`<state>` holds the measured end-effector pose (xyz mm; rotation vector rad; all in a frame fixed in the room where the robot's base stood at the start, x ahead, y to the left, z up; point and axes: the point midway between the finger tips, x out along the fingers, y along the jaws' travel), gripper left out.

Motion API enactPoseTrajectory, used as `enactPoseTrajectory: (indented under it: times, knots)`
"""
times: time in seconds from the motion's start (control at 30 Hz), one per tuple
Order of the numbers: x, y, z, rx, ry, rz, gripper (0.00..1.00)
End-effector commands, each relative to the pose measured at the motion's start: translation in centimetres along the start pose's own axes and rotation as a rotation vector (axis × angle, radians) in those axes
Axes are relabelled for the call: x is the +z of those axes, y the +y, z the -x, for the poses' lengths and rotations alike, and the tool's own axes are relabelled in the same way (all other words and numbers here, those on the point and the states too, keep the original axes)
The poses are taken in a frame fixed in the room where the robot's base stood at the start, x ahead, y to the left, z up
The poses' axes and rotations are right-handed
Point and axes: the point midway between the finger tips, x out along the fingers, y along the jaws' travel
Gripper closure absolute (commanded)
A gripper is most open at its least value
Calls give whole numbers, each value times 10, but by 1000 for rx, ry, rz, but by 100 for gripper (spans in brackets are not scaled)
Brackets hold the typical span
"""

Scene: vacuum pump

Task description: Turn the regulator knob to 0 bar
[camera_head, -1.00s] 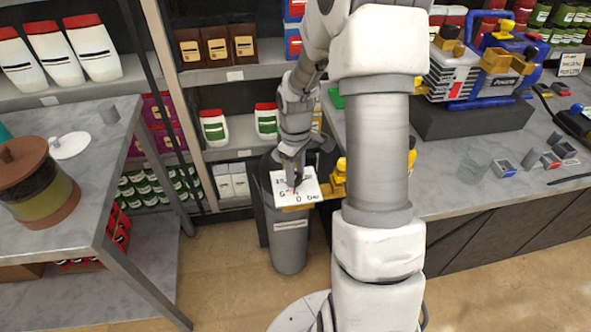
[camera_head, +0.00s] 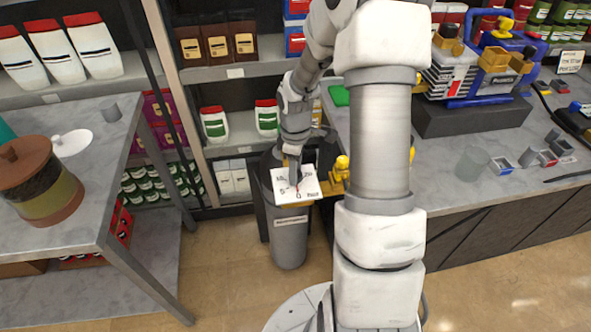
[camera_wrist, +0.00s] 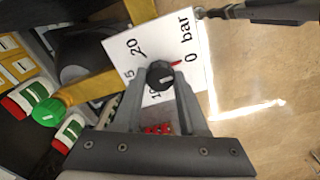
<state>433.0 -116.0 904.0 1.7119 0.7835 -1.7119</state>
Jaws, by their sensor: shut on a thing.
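The regulator knob (camera_wrist: 159,76) is small, round and dark, on a white dial plate (camera_wrist: 120,56). The plate carries the printed numbers 0, 10, 20 and the word bar. A red pointer (camera_wrist: 175,64) sticks out beside the knob toward the printed 0. The dial plate also shows in the head view (camera_head: 310,184), over a grey cylinder. My gripper (camera_wrist: 161,80) is shut on the knob, with one finger on each side. In the head view my gripper (camera_head: 294,182) comes down onto the plate and hides most of the knob.
A yellow bracket or pipe (camera_wrist: 93,92) runs beside the plate. A grey cylinder (camera_head: 289,246) stands below it. A workbench (camera_head: 450,190) with vessels and a blue machine (camera_head: 490,70) is at the right, a steel table (camera_head: 88,218) at the left, shelves behind.

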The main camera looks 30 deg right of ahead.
Motion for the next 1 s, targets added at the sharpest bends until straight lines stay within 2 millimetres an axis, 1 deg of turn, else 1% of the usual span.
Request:
enactPoseTrajectory:
  times: [0.13,0.17,0.2,0.3,0.57,0.67,0.77,0.83,1.0]
  knots:
    - [0,0,1,2,0,2,100]
    - [0,0,1,2,0,2,53]
    - [0,0,1,2,0,2,46]
    - [0,0,0,1,0,1,29]
    - [0,0,0,1,0,0,29]
    - [0,0,5,2,0,-1,29]
    - [0,1,17,4,1,-2,29]
    - [0,2,30,6,2,-2,29]
    - [0,2,72,7,2,-2,29]
